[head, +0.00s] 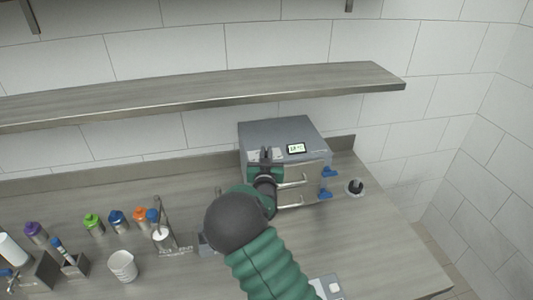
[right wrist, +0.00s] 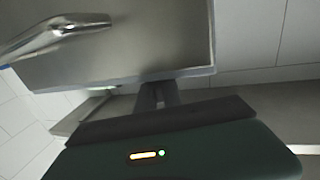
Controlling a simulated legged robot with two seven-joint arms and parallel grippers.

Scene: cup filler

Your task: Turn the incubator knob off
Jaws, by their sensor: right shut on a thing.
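The incubator (head: 312,133) is a grey metal box with a small lit display on top and bar handles on its front. It stands on the counter under the shelf. My right gripper (head: 265,156) is at the front left of the incubator, with its fingers shut at the upper front edge. In the right wrist view its dark fingers (right wrist: 158,95) reach to the edge of a grey panel and are close together. They appear shut on the incubator knob, which the fingers and gripper body hide. My left gripper is not in view.
Blue fittings (head: 327,172) stick out at the incubator's right side. A small dark-topped container (head: 355,187) stands right of it. Colour-capped bottles (head: 93,223) and a white cup (head: 122,265) stand at left. A long shelf (head: 200,93) hangs above. The counter's right end is clear.

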